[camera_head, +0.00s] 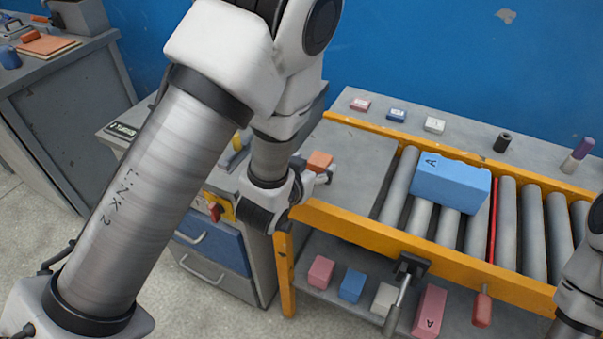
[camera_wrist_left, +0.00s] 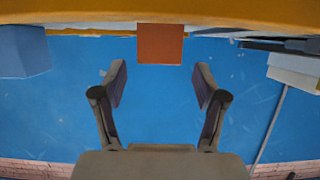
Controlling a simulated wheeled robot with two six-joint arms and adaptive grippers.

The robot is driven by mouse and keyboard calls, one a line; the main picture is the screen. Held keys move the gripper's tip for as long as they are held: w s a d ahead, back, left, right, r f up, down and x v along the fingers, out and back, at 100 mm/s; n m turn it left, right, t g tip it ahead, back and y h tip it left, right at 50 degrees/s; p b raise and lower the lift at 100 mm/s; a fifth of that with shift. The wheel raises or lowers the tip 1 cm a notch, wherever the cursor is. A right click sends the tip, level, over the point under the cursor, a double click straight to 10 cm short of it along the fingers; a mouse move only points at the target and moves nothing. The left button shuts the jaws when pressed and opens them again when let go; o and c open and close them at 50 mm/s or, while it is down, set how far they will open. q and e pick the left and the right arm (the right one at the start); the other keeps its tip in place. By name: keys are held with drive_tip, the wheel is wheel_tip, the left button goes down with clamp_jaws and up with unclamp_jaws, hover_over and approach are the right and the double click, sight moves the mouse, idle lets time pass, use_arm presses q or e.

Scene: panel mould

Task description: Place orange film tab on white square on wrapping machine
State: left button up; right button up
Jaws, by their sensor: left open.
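A small orange block-like piece (camera_head: 319,160), which looks like the film tab, is at the left end of the conveyor table, by my left gripper (camera_head: 322,172). In the left wrist view the orange piece (camera_wrist_left: 160,43) is just beyond the fingertips and centred between them. My left gripper (camera_wrist_left: 160,85) is open there, with nothing between its fingers. In the head view the arm hides part of the gripper. I cannot make out a white square, and I cannot tell which unit is the wrapping machine. My right gripper is out of view.
A blue block (camera_head: 450,183) marked A rests on the conveyor rollers (camera_head: 535,230). Small coloured blocks and dark cylinders stand along the back ledge. Several blocks lie on the lower shelf (camera_head: 340,307). A yellow rail (camera_head: 370,232) edges the table. A drawer cabinet (camera_head: 212,245) stands left.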

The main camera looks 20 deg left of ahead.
use_arm(q)
drive_tip(key=p+v, duration=0.2)
drive_tip(key=r+p+v, duration=0.1)
drive_tip(key=p+v, duration=0.1)
drive_tip(key=v, duration=0.1)
drive_tip(key=shift+w+d, duration=0.1)
drive_tip(key=shift+w, duration=0.15)
drive_tip(key=s+a+f+n+g+p, duration=0.1)
drive_tip(key=s+a+f+g+p, duration=0.3)
drive_tip(key=s+f+g+p, duration=0.4)
drive_tip(key=s+f+g, duration=0.1)
drive_tip(key=s+f, duration=0.5)
drive_tip(key=s, duration=0.2)
drive_tip(key=shift+s+y, duration=0.25)
drive_tip(key=shift+y, duration=0.15)
drive_tip(key=shift+o, duration=0.5)
drive_tip(key=s+f+g, duration=0.3)
drive_tip(key=s+g, duration=0.1)
drive_tip(key=s, duration=0.4)
drive_tip(key=shift+s+a+f+g+h, duration=0.2)
drive_tip(key=shift+s+a+g+h, duration=0.15)
drive_tip(key=shift+a, duration=0.1)
drive_tip(key=shift+d, duration=0.1)
